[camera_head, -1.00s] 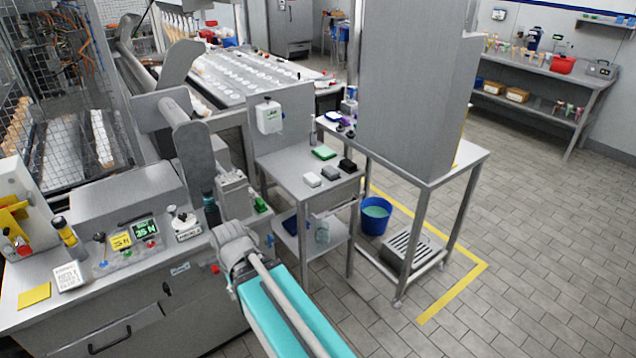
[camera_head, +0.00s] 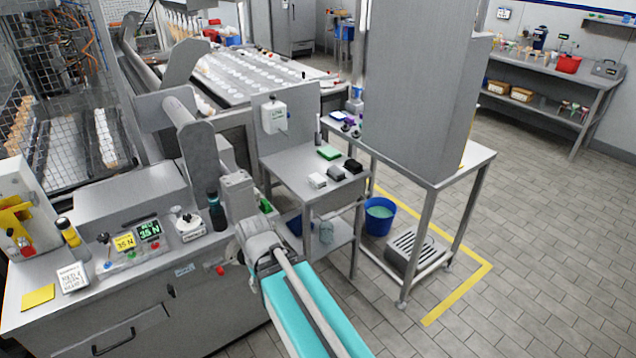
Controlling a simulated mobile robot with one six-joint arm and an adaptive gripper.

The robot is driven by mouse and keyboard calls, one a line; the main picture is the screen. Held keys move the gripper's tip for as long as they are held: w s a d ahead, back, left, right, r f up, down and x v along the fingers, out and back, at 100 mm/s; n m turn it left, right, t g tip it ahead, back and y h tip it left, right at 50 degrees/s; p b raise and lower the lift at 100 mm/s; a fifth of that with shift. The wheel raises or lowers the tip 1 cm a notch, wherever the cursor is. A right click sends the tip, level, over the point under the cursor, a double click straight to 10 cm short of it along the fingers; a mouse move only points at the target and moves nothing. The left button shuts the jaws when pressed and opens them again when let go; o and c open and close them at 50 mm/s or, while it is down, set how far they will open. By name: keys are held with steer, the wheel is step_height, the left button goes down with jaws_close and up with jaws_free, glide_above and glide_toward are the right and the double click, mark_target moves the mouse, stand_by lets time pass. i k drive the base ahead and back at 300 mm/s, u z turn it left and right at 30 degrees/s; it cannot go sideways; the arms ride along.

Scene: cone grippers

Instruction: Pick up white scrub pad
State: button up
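The white scrub pad (camera_head: 317,181) is a small white block. It lies flat near the front edge of the small grey metal stand (camera_head: 290,172), in the middle of the head view. Its top is uncovered and nothing touches it from above. A dark grey pad (camera_head: 335,172) lies close to its right, and a black one (camera_head: 353,166) is further right. A green pad (camera_head: 329,153) lies behind them. I cannot make out my gripper in the head view, so its place and state do not show.
A white dispenser (camera_head: 274,117) hangs on the panel behind the stand. A tall grey cabinet (camera_head: 425,100) stands on a table to the right. The floor at right is clear.

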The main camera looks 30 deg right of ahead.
mark_target(315, 179)
steer(key=z, duration=0.05)
steer(key=i, duration=0.95)
steer(key=u, duration=0.05)
